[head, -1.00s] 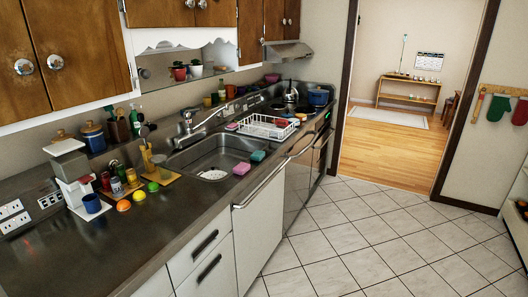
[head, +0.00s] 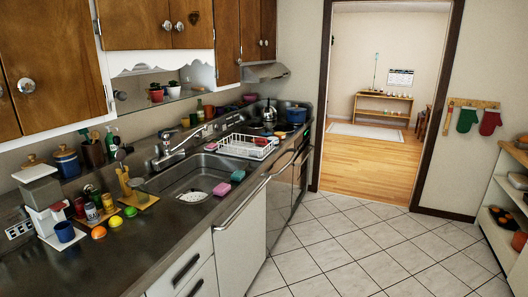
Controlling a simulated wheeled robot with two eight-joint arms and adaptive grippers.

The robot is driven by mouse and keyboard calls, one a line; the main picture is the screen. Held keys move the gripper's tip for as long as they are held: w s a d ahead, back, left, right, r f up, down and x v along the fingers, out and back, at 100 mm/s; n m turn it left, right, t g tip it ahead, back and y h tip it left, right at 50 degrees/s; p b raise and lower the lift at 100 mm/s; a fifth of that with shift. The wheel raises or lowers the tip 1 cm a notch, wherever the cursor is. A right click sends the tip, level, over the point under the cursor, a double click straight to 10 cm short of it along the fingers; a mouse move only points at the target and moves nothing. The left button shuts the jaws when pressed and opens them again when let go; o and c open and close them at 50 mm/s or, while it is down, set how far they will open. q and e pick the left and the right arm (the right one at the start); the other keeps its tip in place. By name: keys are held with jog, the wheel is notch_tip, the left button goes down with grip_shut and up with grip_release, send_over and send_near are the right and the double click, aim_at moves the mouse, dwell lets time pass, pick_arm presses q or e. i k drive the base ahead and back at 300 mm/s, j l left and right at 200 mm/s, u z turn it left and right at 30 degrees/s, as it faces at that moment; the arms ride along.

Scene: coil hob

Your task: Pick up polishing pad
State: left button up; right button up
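No thing in view can be told for certain as the polishing pad. Another small pink piece (head: 211,146) lies behind the sink, left of the dish rack. Neither of my grippers is in view.
The dark counter (head: 135,258) holds a white coffee machine (head: 42,201), a blue mug (head: 65,232), jars, fruit and a white dish rack (head: 247,146). A stove with pots is beyond. The tiled floor (head: 345,250) is clear; open shelves (head: 492,222) stand at right.

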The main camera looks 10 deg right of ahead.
aim_at(239, 176)
jog(key=i+l+z, duration=0.1)
jog(key=i, duration=0.45)
jog(key=i+l+z, duration=0.1)
jog(key=i+l, duration=0.15)
jog(key=i, duration=0.3)
jog(key=i+l, duration=0.1)
jog(key=i, duration=0.45)
jog(key=l+z, duration=0.05)
